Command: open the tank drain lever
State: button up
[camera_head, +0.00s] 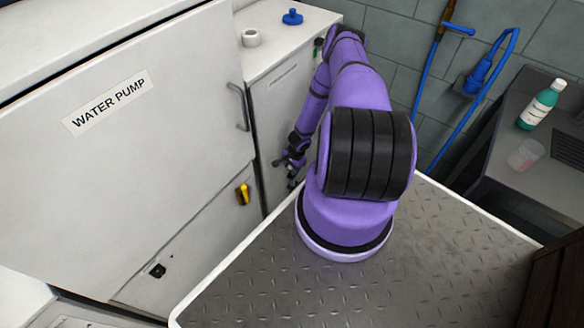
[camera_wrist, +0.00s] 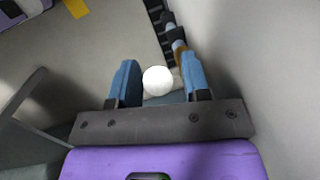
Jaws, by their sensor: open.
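My gripper (camera_head: 290,162) is open, low beside the white cabinet, partly behind my purple arm in the head view. In the wrist view its two blue fingers (camera_wrist: 160,84) stand apart on either side of a round white knob-like thing (camera_wrist: 157,80). I cannot tell whether they touch it or whether it is the drain lever's end. Just past it are a tan and white fitting (camera_wrist: 178,45) and a dark strip. A yellow handle (camera_head: 243,193) sits on the panel below the WATER PUMP door, left of my gripper. No part in view is labelled as the tank drain.
The WATER PUMP door (camera_head: 150,120) with its grey handle (camera_head: 238,106) is left of my arm. A blue knob (camera_head: 292,17) and a white ring (camera_head: 250,37) are on the cabinet top. A blue hose (camera_head: 485,90) hangs at the back wall. A bottle (camera_head: 541,105) stands right.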

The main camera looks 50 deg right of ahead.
notch_tip(320, 180, up, 11)
jog(key=s+d, duration=0.1)
jog(key=shift+s+f, duration=0.2)
jog(key=shift+d, duration=0.1)
